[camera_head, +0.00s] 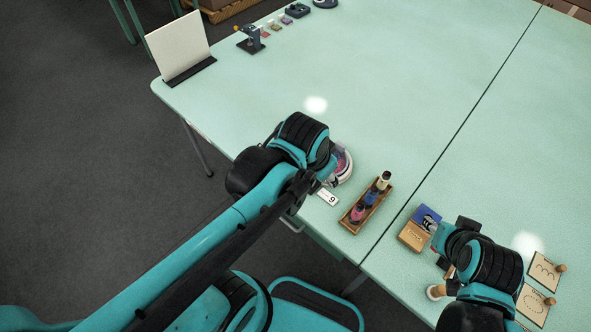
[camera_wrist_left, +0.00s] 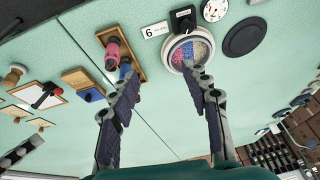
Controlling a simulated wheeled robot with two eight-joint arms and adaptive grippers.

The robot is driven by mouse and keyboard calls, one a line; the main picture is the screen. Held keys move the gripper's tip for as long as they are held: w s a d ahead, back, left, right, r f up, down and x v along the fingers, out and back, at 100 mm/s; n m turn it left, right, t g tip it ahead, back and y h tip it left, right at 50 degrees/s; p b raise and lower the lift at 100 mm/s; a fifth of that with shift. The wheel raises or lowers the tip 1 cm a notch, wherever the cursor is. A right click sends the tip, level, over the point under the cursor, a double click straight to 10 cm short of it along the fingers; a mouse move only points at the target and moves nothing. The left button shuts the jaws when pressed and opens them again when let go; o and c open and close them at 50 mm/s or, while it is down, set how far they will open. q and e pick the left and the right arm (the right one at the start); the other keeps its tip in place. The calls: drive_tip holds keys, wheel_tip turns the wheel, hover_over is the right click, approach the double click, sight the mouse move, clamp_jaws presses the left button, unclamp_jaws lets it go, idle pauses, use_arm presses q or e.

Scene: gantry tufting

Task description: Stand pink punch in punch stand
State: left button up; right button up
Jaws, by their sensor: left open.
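A wooden stand (camera_head: 372,214) is right of centre in the head view and at upper left in the left wrist view (camera_wrist_left: 131,48). A pink-handled piece (camera_head: 357,212), which looks like the pink punch, appears upright at the stand's near end; it also shows in the left wrist view (camera_wrist_left: 113,49). A blue piece (camera_head: 370,197) and a dark, pale-topped piece (camera_head: 384,180) are in the same row. My left gripper (camera_wrist_left: 162,78) is open and empty, its fingers apart above the table. My right wrist shows at lower right in the head view; its fingers are hidden.
The middle of the far table is clear.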

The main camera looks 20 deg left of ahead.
use_arm(q)
drive_tip(key=s+a+n+t, duration=0.2)
drive_tip(key=a+n, duration=0.2)
drive_tip(key=a, duration=0.2)
drive_tip(key=shift+s+r+t+y, duration=0.35)
drive_tip(key=shift+t+y, duration=0.05)
drive_tip(key=shift+f, duration=0.2)
drive_tip(key=shift+o, duration=0.2)
idle(1.3)
